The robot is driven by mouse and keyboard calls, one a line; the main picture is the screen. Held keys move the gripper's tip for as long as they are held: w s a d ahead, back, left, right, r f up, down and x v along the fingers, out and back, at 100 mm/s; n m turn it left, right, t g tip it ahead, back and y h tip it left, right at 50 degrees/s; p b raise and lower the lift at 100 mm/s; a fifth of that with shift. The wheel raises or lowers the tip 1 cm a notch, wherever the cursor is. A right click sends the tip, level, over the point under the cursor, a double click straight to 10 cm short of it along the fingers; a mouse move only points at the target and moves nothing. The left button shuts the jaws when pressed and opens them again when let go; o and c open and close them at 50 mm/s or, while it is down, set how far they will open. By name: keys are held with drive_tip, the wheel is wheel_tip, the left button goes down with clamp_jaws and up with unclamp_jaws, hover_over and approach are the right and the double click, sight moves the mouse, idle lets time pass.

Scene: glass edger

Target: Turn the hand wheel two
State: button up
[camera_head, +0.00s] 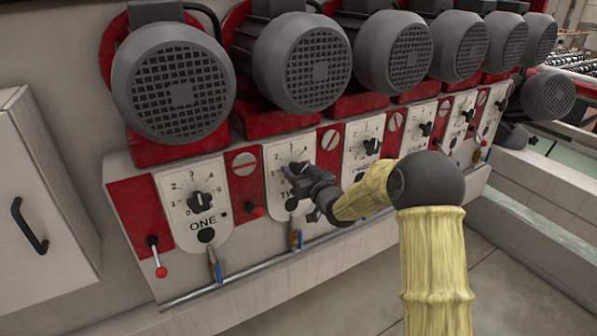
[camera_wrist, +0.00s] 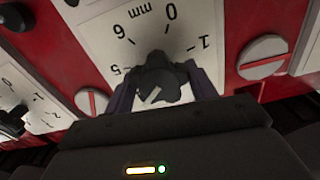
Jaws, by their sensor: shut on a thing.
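Hand wheel two is a dark knob on a white dial plate (camera_head: 277,158) with numbers, second from the left in the head view. My gripper (camera_head: 298,177) is at this plate and covers most of the knob there. In the wrist view the dark knob (camera_wrist: 163,80) sits between the two fingers of my gripper (camera_wrist: 165,88), which are shut on it. The dial plate (camera_wrist: 128,28) behind it shows numbers and "mm". A light mark shows on the knob's face. The lower part of the knob is hidden by my gripper's body.
Dial plate ONE with its knob (camera_head: 201,201) is to the left, and plate three with its knob (camera_head: 372,146) to the right. Red-tipped levers (camera_head: 254,211) stick out between plates. Grey motors (camera_head: 302,62) overhang the panel. A pipe (camera_head: 240,275) runs below. A cabinet (camera_head: 40,200) stands at left.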

drive_tip(key=o, duration=1)
drive_tip(key=b+v, duration=0.3)
drive_tip(key=v, duration=1.4)
drive_tip(key=shift+d+b, duration=0.25)
drive_tip(key=shift+b, duration=0.05)
drive_tip(key=shift+s, duration=0.15)
